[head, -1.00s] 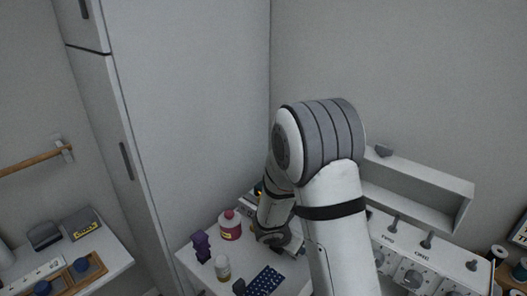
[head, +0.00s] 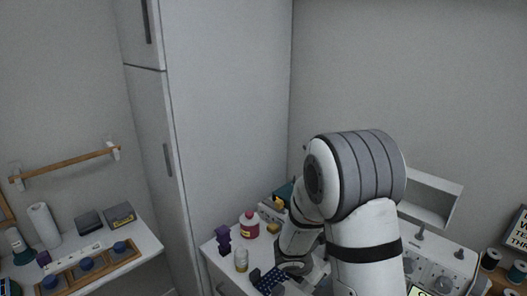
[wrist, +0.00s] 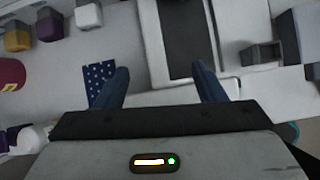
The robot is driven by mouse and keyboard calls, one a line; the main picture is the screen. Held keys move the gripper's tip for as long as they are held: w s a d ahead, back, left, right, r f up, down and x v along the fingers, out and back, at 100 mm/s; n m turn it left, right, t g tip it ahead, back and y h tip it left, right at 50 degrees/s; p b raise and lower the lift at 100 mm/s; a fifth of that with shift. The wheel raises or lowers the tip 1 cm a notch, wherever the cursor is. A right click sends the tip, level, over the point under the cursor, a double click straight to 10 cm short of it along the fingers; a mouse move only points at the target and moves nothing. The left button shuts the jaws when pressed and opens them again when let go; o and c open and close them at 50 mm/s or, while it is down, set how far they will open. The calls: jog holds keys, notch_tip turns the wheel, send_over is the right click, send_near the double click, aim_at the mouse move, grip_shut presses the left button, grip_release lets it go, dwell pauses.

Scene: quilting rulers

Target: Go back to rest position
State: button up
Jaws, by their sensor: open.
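My gripper (wrist: 161,82) is open in the wrist view, its two dark blue fingers apart with nothing between them. It hangs above a white worktop, over a grey slab with a dark panel (wrist: 188,35). A navy cloth with white dots (wrist: 99,80) lies beside the left finger; it also shows in the head view (head: 268,279). In the head view my arm is bent, its big grey joint high and its end low over the worktop, where the fingers are hard to make out.
A white machine with knobs (head: 436,262) is at right, below a wall shelf (head: 433,193). A tall cabinet (head: 232,110) rises behind. A side table (head: 151,243) stands at left.

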jog(key=s+d+r+m+g, duration=0.1)
jog(key=s+d+r+m, duration=0.25)
jog(key=r+m, duration=0.3)
jog(key=s+d+r+m+g, duration=0.1)
jog(key=s+d+r+m, duration=0.1)
jog(key=s+r+m, duration=0.4)
jog(key=s+a+r+m+y, duration=0.2)
jog(key=s+r+m, duration=0.2)
jog(key=s+m, duration=0.2)
jog(key=s+a+r+m+y, duration=0.2)
jog(key=s+r+m, duration=0.2)
jog(key=s+m, duration=0.2)
jog(key=shift+s+a+r+m+y, duration=0.3)
jog(key=shift+s+m+y, duration=0.1)
jog(key=shift+m, duration=0.15)
